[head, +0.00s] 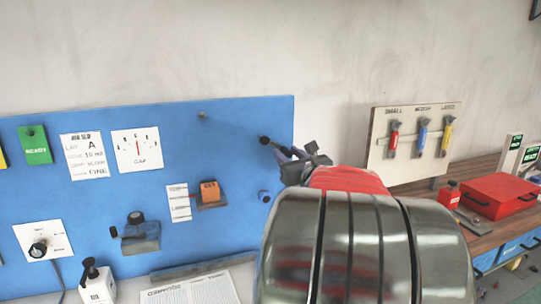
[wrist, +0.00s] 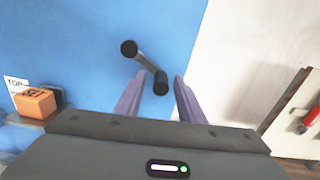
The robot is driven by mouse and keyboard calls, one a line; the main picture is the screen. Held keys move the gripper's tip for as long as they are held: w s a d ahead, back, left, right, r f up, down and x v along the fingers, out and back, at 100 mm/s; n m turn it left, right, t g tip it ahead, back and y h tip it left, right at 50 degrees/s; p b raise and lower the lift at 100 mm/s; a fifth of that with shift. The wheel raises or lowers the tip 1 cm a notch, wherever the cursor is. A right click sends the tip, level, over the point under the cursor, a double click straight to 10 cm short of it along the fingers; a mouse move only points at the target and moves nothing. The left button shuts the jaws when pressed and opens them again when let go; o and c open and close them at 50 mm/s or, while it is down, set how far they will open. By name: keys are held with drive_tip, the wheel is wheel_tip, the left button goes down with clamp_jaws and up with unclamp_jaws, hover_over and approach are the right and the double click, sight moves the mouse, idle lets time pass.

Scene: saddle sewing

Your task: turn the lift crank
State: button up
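The lift crank (wrist: 144,65) is on the right part of the blue panel in the wrist view. It has a grey arm with a dark round end at its upper left and a dark handle (wrist: 160,83) at its lower right. In the head view a dark end of the crank (head: 264,140) shows near the panel's right edge, and the rest is partly hidden by my gripper (head: 297,155). In the wrist view my gripper (wrist: 160,85) is open, with a purple-grey finger on each side of the handle. Small gaps show on both sides; I cannot tell the depth exactly.
An orange block (wrist: 36,103) sits on a small shelf left of my gripper. A dark peg (head: 264,196) stands out below the crank. Right of the panel is bare wall, then a tool board (head: 412,140) and a red box (head: 499,195) on a wooden bench.

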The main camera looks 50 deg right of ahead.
drive_tip(key=shift+c, duration=0.5)
clamp_jaws()
